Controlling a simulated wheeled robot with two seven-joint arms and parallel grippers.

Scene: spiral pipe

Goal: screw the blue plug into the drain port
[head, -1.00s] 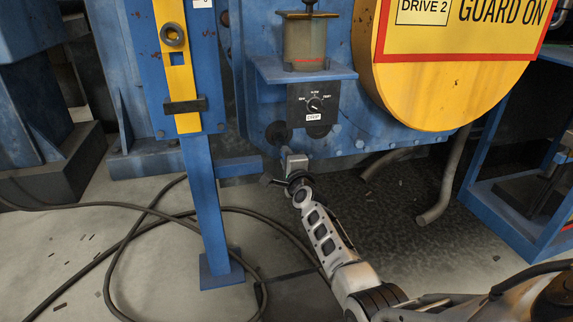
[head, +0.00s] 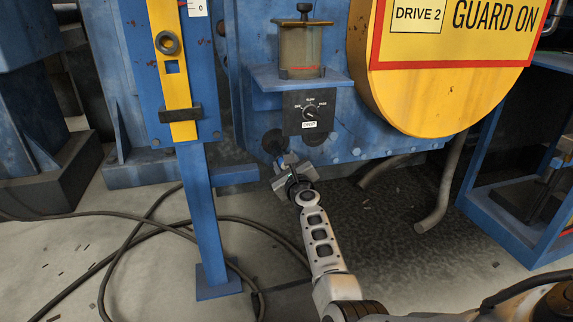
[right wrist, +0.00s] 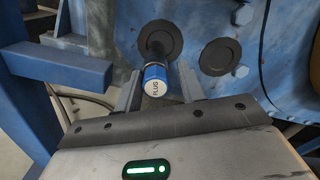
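The blue plug (right wrist: 154,73) has a white end marked PLUG and shows in the right wrist view. It is in line with a dark, round port (right wrist: 160,40) on the blue machine wall, with a short black section between them. I cannot tell how far it is threaded in. My right gripper (right wrist: 160,82) is open, with one finger on each side of the plug and visible gaps. In the head view my right gripper (head: 291,176) is below the switch box, against the lower wall, and mostly hides the plug. My left gripper is out of view.
A second dark round cover (right wrist: 220,56) lies right of the port. A switch box (head: 310,111) and a reservoir shelf (head: 296,80) are above. A blue post (head: 205,210) stands left, with loose cables (head: 150,225) on the floor. A yellow guard (head: 440,95) is at upper right.

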